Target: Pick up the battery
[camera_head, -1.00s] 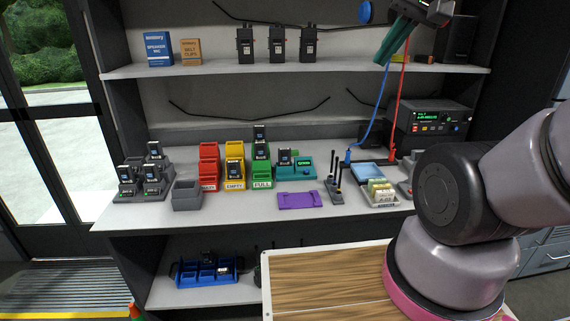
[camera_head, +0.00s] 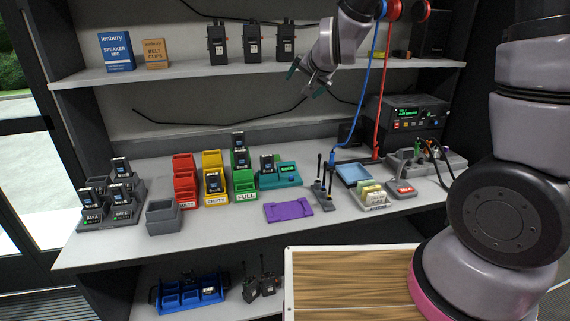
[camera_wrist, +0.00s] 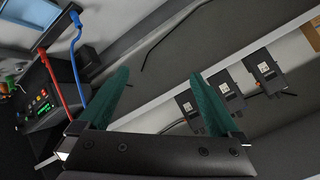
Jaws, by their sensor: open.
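Several dark batteries with pale labels show in the head view. One battery (camera_head: 212,181) sits in the yellow bin stack (camera_head: 214,159) marked EMPTY. Others, such as this battery (camera_head: 241,157), sit in the green bin stack (camera_head: 245,180) marked FULL. One battery (camera_head: 267,163) stands in the teal tester (camera_head: 288,175). More batteries stand in the grey charger (camera_head: 127,217) at the left. My gripper (camera_head: 304,83) is open and empty, raised above the counter near the upper shelf. Its teal fingers (camera_wrist: 160,95) are apart in the wrist view. Which battery the task means cannot be told.
A purple tray (camera_head: 288,209), grey bin (camera_head: 163,217) and red bins (camera_head: 185,180) stand on the counter. Radios (camera_head: 252,43) stand on the upper shelf. Blue (camera_head: 363,90) and red (camera_head: 379,100) cords hang to the right of my gripper.

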